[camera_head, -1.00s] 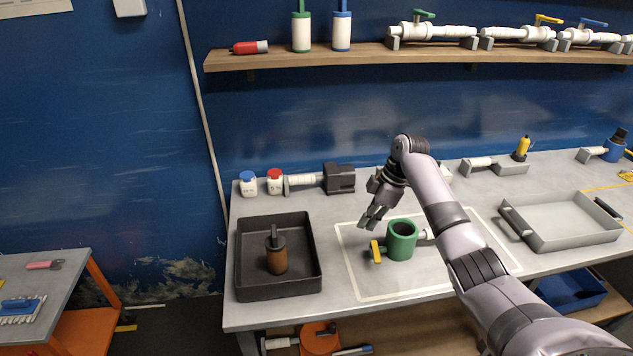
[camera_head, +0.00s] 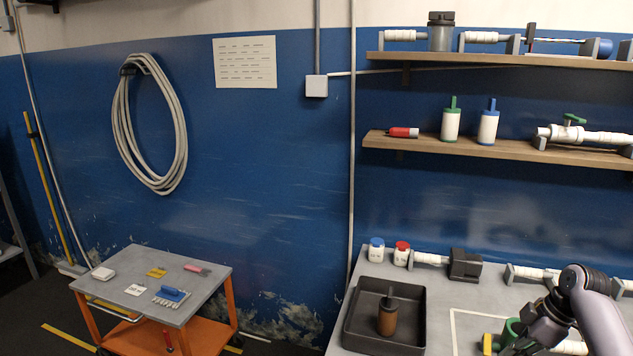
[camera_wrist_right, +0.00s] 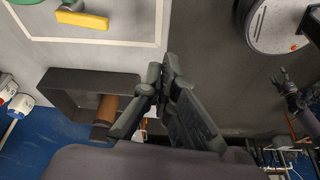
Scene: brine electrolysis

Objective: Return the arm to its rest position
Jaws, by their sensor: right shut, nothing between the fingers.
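My right arm (camera_head: 600,315) comes in at the lower right of the head view, bent at the elbow. Its gripper (camera_head: 535,338) hangs low in front of the green vessel (camera_head: 511,329), partly covering it. In the right wrist view the gripper (camera_wrist_right: 163,78) has its fingers together with nothing between them. A yellow lever (camera_wrist_right: 80,19) beside the green vessel shows at the top left there. My left gripper is outside the head view; a small dark claw-like shape (camera_wrist_right: 289,95) at the right of the wrist view may be it, too small to read.
A black tray (camera_head: 350,330) holding a brown cylinder (camera_head: 388,316) stands on the bench left of my right gripper. Bottles and a black-ended fitting (camera_head: 465,264) line the back. Shelves (camera_head: 500,147) hang above. An orange cart (camera_head: 205,312) stands left, with floor between.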

